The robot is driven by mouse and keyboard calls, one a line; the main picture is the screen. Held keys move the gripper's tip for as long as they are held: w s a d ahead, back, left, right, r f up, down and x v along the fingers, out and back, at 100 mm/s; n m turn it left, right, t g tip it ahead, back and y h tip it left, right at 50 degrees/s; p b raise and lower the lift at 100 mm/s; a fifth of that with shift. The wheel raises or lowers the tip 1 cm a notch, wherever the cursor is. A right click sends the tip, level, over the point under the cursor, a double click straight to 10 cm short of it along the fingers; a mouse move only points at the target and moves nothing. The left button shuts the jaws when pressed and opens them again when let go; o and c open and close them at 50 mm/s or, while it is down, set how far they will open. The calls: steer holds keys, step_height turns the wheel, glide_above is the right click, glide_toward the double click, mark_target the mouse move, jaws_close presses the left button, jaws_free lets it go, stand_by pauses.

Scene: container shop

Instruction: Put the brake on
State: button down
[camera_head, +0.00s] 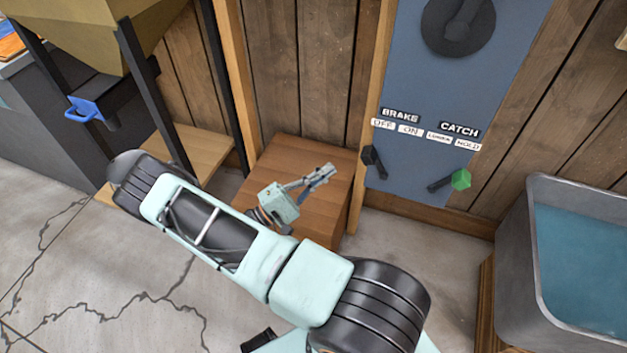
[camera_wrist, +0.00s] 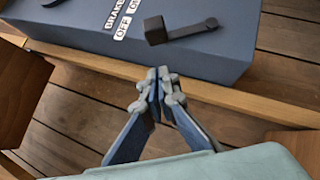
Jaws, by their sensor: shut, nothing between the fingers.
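The brake lever (camera_head: 374,162) is a short black lever low on the blue-grey panel (camera_head: 415,85), below the BRAKE label (camera_head: 400,115) with its OFF and ON tags. Its block-shaped knob is at the upper left, on the OFF side, and its arm slants down right. In the wrist view the lever (camera_wrist: 185,32) lies beyond the fingertips, knob nearest the labels. My gripper (camera_head: 325,172) is shut and empty, left of the lever above a wooden box. It also shows in the wrist view (camera_wrist: 159,80), with a gap between it and the lever.
The catch lever (camera_head: 450,182) with a green knob is right of the brake lever, under the CATCH label (camera_head: 459,129). A black round crank (camera_head: 458,22) is higher on the panel. The wooden box (camera_head: 318,165) stands below my gripper. A water tub (camera_head: 535,250) is at right.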

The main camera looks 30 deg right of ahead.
mark_target(373, 155)
steer(key=s+d+r, duration=0.2)
steer(key=d+r, duration=0.1)
steer(key=d, duration=0.2)
steer(key=shift+s+d, duration=0.2)
steer(key=shift+s, duration=0.15)
steer(key=shift+r, duration=0.25)
steer(key=s+d+r+m+y+p, duration=0.1)
steer(key=m+p, duration=0.1)
steer(key=p, duration=0.1)
steer(key=s+d+r+m+g+y+p, duration=0.1)
steer(key=r+m+y+p, duration=0.1)
steer(key=p, duration=0.1)
steer(key=s+d+r+m+y+p, duration=0.1)
steer(key=s+m+y+p, duration=0.1)
steer(key=p, duration=0.1)
steer(key=shift+d+r, duration=0.2)
steer(key=shift+r, duration=0.1)
steer(key=shift+m+y, duration=0.8)
steer(key=shift+s+d+f+p, duration=0.1)
steer(key=shift+s+d+p, duration=0.35)
steer(key=shift+s+d, duration=0.5)
steer(key=shift+s+d+f+p, duration=0.1)
steer(key=shift+s+d+p, duration=0.3)
steer(key=shift+s+d, duration=0.45)
